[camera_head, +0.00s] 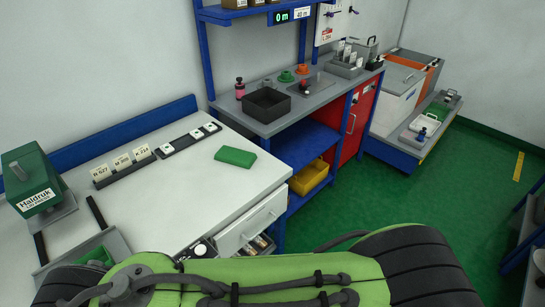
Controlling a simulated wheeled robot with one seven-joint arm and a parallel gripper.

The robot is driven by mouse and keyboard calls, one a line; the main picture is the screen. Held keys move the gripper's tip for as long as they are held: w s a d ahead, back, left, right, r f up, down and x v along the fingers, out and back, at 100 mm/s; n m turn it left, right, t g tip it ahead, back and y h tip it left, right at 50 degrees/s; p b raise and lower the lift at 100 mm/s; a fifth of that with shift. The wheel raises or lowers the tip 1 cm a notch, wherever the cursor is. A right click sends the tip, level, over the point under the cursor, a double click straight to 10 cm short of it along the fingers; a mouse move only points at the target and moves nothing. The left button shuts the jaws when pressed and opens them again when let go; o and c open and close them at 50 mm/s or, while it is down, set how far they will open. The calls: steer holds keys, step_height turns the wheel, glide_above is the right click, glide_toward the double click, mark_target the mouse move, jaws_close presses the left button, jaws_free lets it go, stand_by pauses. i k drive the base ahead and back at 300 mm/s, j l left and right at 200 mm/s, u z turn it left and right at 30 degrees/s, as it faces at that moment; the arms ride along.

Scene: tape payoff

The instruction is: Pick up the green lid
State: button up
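A flat green rectangular piece (235,157) lies on the white worktop, near its right edge. It may be the green lid; I cannot tell for sure. A small round green piece (286,76) with a raised middle sits on the grey bench behind, beside a similar orange one (302,70). My gripper is not in view. Only green and black links of my own arm cross the bottom of the picture, well apart from both green pieces.
A black open tray (267,104) and a pink bottle (240,89) stand on the bench. Label holders (123,167) and a green Haldruk machine (34,178) are at the left of the worktop (185,190). A drawer front (250,225) is below it.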

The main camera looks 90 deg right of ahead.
mark_target(228, 154)
steer(key=z, duration=2.95)
steer(key=i+l+u, duration=0.2)
steer(key=u, duration=0.25)
steer(key=i+l+u, duration=0.15)
steer(key=l+u, duration=0.35)
steer(key=i+l+u, duration=0.15)
steer(key=u, duration=0.3)
steer(key=l+u, duration=0.45)
